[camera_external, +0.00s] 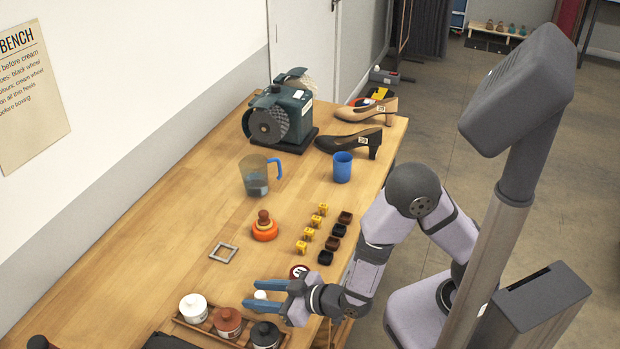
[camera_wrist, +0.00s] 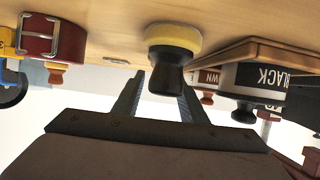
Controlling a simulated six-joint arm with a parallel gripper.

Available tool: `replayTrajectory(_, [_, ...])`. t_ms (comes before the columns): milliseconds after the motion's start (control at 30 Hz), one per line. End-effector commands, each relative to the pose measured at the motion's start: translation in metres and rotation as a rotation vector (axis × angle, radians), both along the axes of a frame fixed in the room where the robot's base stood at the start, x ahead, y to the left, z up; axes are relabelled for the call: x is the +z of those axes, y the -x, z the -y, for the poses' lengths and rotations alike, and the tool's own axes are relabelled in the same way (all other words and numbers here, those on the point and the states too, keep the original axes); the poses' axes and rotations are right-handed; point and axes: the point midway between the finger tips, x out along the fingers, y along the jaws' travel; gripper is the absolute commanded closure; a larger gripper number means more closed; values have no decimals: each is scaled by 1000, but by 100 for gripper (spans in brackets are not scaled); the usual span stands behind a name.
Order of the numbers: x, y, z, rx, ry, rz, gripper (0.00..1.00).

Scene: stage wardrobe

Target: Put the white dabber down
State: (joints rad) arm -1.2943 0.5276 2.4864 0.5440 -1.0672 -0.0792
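The dabber (camera_wrist: 173,38) has a pale cream-yellow pad and a black knob. In the wrist view, which shows the scene upside down, its pad is at the tabletop and its knob points away from it. In the external view its pale part (camera_external: 260,295) shows between the blue fingers. My gripper (camera_external: 258,296) reaches level over the front of the bench. Its fingers (camera_wrist: 160,80) are apart, with a gap between the left finger and the knob. The knob overlaps the right finger in view, so I cannot tell whether they touch.
A wooden rack (camera_external: 205,326) of white, brown and black pots stands close by. A metal frame (camera_external: 223,253), an orange knobbed piece (camera_external: 265,231) and several small yellow and dark blocks lie farther back. Bare wood (camera_external: 150,250) is open to the left.

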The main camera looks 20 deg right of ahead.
Motion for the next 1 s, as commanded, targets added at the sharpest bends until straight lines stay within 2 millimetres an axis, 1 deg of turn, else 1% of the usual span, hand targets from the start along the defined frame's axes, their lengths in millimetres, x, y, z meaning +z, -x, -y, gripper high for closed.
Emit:
replayTrajectory(67, [5,0,0,0,0,0,61])
replayTrajectory(167, [7,6,5,2,3,-1,61])
replayTrajectory(367, [19,21,20,3,4,-1,61])
replayTrajectory(700, [63,20,20,0,0,0,61])
replayTrajectory(833, [75,20,20,0,0,0,61])
replayTrajectory(1000, [83,20,20,0,0,0,61])
